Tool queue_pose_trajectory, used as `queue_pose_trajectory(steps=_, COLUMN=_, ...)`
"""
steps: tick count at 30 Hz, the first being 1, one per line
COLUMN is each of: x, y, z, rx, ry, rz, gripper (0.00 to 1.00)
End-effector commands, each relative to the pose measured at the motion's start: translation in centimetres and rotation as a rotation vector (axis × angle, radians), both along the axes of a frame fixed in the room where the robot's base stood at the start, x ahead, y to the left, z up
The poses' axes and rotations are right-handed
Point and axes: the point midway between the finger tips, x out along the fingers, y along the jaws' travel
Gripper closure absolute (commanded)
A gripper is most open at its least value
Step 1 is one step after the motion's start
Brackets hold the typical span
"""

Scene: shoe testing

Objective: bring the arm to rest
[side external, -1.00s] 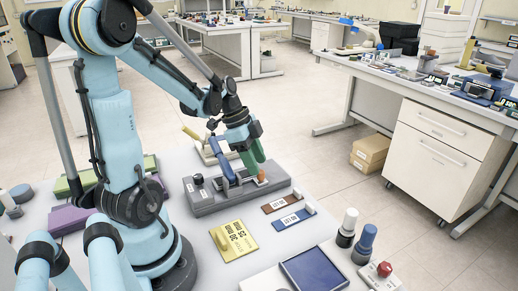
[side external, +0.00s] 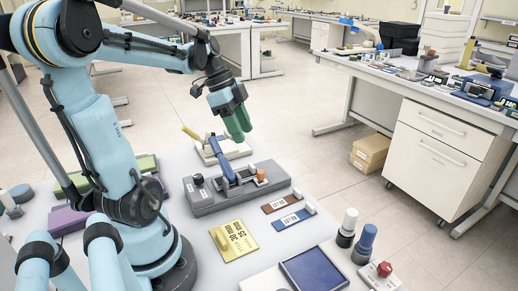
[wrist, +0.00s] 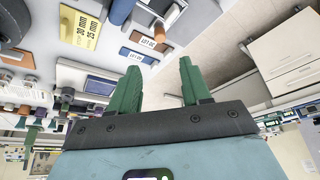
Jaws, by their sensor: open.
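My gripper (side external: 237,122) has green fingers and hangs in the air above the far side of the grey test fixture (side external: 205,206). In the wrist view the two green fingers (wrist: 160,88) stand apart with nothing between them. The fixture sits on the light table and carries a blue lever arm (side external: 222,160), a black knob and an orange cylinder (side external: 261,174). The gripper is clear of the fixture and touches nothing that I can see.
A yellow plate (side external: 234,241), a brown label block (side external: 281,201) and a blue label block (side external: 293,219) lie in front of the fixture. A blue tray (side external: 315,270), several bottles and a red button (side external: 384,269) stand at the front right. The air around the gripper is free.

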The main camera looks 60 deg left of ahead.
Motion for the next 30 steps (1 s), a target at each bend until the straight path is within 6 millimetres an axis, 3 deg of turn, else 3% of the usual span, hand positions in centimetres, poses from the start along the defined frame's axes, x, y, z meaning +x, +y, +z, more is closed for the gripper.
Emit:
queue_pose_trajectory(steps=8, x=0.4, y=-1.3, z=-0.2, rx=0.014, ry=0.014, rz=0.043, gripper=0.52)
queue_pose_trajectory(steps=15, x=1.7, y=-6.8, z=-1.2, rx=0.08, ry=0.022, rz=0.297, gripper=0.52)
queue_pose_trajectory(steps=24, x=2.2, y=-13.7, z=-2.2, rx=0.033, ry=-0.122, rz=0.629, gripper=0.52)
queue_pose_trajectory(steps=30, x=2.3, y=-16.4, z=-2.4, rx=-0.057, ry=-0.2, rz=0.747, gripper=0.52)
